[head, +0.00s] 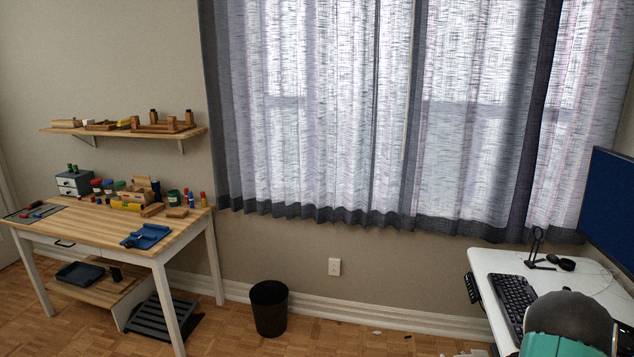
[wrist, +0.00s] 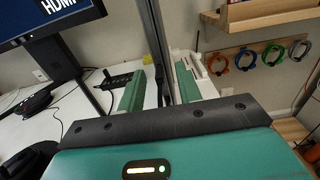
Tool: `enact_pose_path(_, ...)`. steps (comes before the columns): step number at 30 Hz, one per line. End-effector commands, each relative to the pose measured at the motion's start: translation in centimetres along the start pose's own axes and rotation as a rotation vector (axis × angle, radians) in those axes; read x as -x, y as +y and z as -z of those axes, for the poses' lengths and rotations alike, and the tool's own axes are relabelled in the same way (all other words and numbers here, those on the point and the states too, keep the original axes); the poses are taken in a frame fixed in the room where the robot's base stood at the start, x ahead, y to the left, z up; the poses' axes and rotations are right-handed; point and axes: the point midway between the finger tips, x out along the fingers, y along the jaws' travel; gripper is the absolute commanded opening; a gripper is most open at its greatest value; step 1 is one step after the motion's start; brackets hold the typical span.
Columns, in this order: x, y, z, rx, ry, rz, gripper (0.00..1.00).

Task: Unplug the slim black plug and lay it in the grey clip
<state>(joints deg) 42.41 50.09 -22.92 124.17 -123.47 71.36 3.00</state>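My gripper (wrist: 160,78) shows in the wrist view with its two green fingers apart and nothing between them. It points over the white desk (wrist: 22,128), and a dark upright post stands behind the gap. A black strip-like item (wrist: 120,80) lies on the desk just beyond the left finger. A white block-like item (wrist: 197,65) is beyond the right finger. I cannot make out the slim black plug or the grey clip in either view; they may be too small or hidden by the fingers.
A monitor (wrist: 45,15) on a dark stand is at the left in the wrist view. Coloured cables hang on a wooden rail (wrist: 262,50) at the right. In the head view, a keyboard (head: 515,299) and small stand (head: 537,250) occupy the desk. A bin (head: 269,309) stands on the floor.

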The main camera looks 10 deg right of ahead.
Motion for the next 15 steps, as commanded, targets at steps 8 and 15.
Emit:
enact_pose_path(8, 0.02, 0.00, 0.00, -0.001, 0.000, 0.000, 0.35)
enact_pose_path(15, 0.01, -0.01, 0.00, -0.001, 0.000, 0.000, 0.05)
